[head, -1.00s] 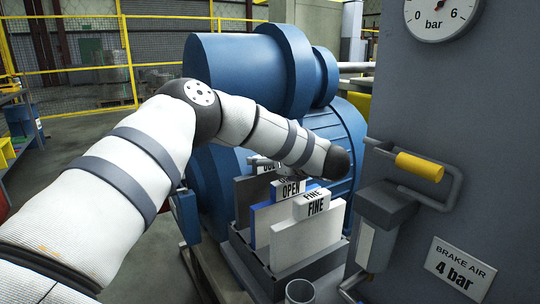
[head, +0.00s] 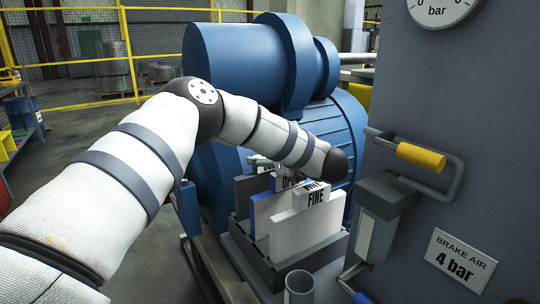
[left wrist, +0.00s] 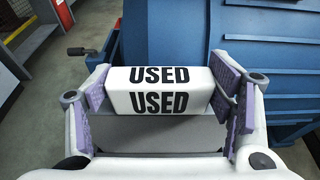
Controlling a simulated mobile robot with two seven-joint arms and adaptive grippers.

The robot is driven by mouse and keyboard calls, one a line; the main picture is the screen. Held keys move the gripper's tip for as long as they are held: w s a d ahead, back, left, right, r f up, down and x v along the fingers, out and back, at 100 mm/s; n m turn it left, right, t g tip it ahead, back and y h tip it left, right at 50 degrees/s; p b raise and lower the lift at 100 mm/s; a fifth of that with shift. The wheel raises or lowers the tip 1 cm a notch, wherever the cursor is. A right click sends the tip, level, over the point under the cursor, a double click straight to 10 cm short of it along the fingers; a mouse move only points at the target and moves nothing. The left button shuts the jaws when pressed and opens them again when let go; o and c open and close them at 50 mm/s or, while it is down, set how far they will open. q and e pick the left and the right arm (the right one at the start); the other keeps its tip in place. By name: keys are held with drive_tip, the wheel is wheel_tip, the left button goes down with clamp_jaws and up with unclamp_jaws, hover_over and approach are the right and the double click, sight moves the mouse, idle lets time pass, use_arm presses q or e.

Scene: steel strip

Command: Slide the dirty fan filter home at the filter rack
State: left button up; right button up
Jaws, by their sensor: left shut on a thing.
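The dirty fan filter has a white block grip marked USED (left wrist: 160,78). In the left wrist view my left gripper (left wrist: 162,98) is shut on this block, with purple pads at both ends. In the head view the filter's grey panel (head: 242,194) stands upright at the back of the dark filter rack (head: 252,260). My arm hides most of the gripper and part of the filter. How deep the filter sits in its slot cannot be told. My right gripper is in neither view.
In front of the grey panel stand a blue-edged filter and a white filter marked FINE (head: 310,230). A large blue fan housing (head: 245,75) rises behind. A grey cabinet (head: 470,130) with a yellow-gripped handle (head: 421,157) stands close right. A grey cup (head: 299,286) is in front.

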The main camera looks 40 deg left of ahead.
use_arm(q)
drive_tip(key=shift+r+p, duration=0.85)
drive_tip(key=shift+r, duration=2.45)
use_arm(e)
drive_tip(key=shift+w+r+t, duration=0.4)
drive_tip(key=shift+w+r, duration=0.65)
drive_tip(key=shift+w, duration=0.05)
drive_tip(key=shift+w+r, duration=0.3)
use_arm(q)
drive_tip(key=shift+f, duration=3.45)
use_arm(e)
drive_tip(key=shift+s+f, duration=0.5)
use_arm(q)
drive_tip(key=o, duration=1.3)
drive_tip(key=shift+o, duration=0.6)
